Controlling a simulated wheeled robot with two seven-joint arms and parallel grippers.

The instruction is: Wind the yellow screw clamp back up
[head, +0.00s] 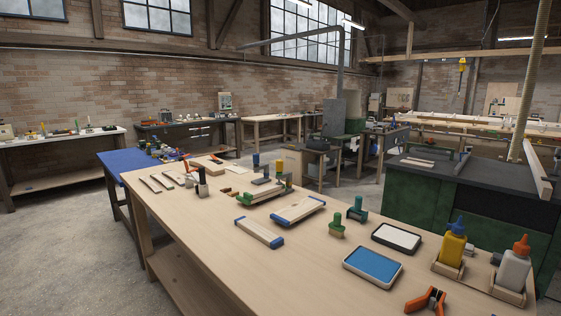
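A small yellow upright part (256,161) rises from a cluster of small clamp-like pieces toward the far end of the wooden workbench (190,215). It looks like the handle of the yellow screw clamp, but it is too small to tell how far it is wound. Blue, dark and green upright parts (283,181) stand close beside it. Neither of my grippers is in the head view, so nothing shows at the clamp.
Blue-ended boards (259,233), green-handled tools (337,222), a blue-topped tray (373,267), a white-topped tray (396,238), a yellow bottle (452,245), a white bottle (513,268) and an orange-handled tool (427,301) lie on the bench. Its near left surface is clear.

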